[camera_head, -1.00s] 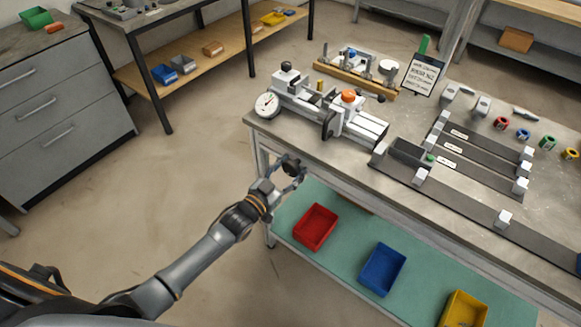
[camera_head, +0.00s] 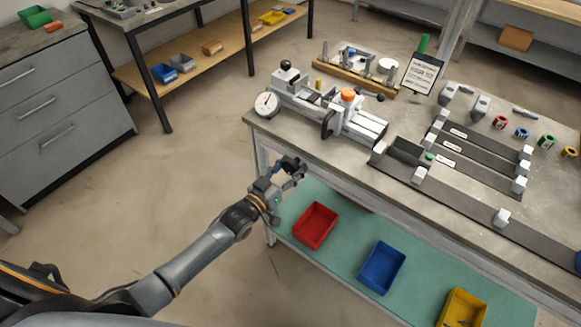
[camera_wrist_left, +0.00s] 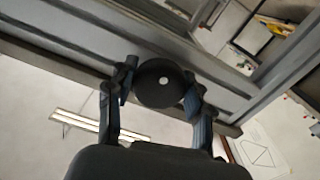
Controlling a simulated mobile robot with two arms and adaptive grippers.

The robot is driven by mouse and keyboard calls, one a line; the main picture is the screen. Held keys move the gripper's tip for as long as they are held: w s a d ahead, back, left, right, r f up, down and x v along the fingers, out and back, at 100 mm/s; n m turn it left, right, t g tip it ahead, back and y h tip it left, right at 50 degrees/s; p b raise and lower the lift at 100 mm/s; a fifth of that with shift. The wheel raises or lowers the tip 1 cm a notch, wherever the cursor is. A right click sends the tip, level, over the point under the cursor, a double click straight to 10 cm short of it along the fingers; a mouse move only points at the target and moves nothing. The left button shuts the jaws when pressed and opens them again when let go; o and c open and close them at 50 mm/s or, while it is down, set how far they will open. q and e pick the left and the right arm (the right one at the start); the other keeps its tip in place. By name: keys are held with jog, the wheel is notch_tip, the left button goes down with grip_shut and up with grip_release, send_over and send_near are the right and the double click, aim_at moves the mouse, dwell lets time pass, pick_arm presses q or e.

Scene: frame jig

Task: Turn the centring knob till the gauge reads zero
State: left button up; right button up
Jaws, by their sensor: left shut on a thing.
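The round white gauge (camera_head: 267,104) stands at the left end of the grey jig (camera_head: 318,108) on the bench. Its needle is too small to read surely. The centring knob (camera_wrist_left: 161,82), black and round with a pale dot in its middle, lies between my fingers at the bench's front side in the left wrist view. My left gripper (camera_head: 291,171) is shut on it, one finger on each side, below the bench's front edge. In the head view the gripper mostly hides the knob. My right gripper is not in view.
The bench (camera_head: 455,198) carries several dark strips with white blocks, and a sign (camera_head: 422,74) stands behind. A red bin (camera_head: 315,225), a blue bin (camera_head: 382,268) and a yellow bin (camera_head: 463,308) are on the lower shelf. The floor on the left is clear.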

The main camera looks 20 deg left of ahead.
pick_arm(q)
jog(key=o, duration=1.1)
jog(key=v, duration=1.2)
jog(key=shift+r, duration=0.1)
